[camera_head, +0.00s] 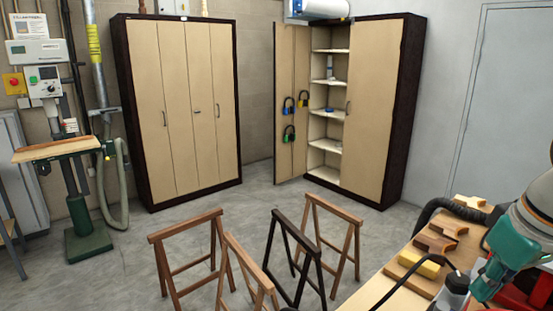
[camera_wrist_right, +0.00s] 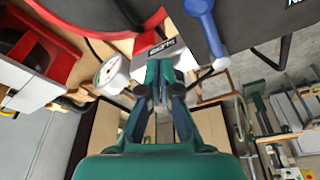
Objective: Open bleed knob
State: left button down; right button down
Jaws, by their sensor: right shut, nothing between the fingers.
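My right gripper (camera_wrist_right: 163,72) is shut and empty in the wrist view. Its fingertips are in front of a grey block with a dark label (camera_wrist_right: 160,48). A round white dial gauge (camera_wrist_right: 112,75) is left of the fingertips, and a blue handle (camera_wrist_right: 203,24) is up and to the right. I cannot make out the bleed knob for certain; the fingers may hide it. In the head view the teal body of my right gripper (camera_head: 500,262) is at the lower right, over the bench, and its fingertips are hard to see. My left gripper is not in view.
The wooden bench (camera_head: 395,293) holds wooden blocks, a yellow block (camera_head: 418,263) and a black hose (camera_head: 440,208). Red parts (camera_wrist_right: 62,62) are close on the left in the wrist view. Wooden trestles (camera_head: 190,240) stand on the floor. Two cabinets stand behind; one has an open door (camera_head: 290,160).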

jog(key=shift+s+d, duration=0.1)
jog(key=shift+d, duration=0.05)
dwell(0.6)
jog(key=shift+s, duration=0.1)
notch_tip(320, 180, up, 6)
jog(key=p, duration=0.4)
jog(key=shift+d, duration=0.1)
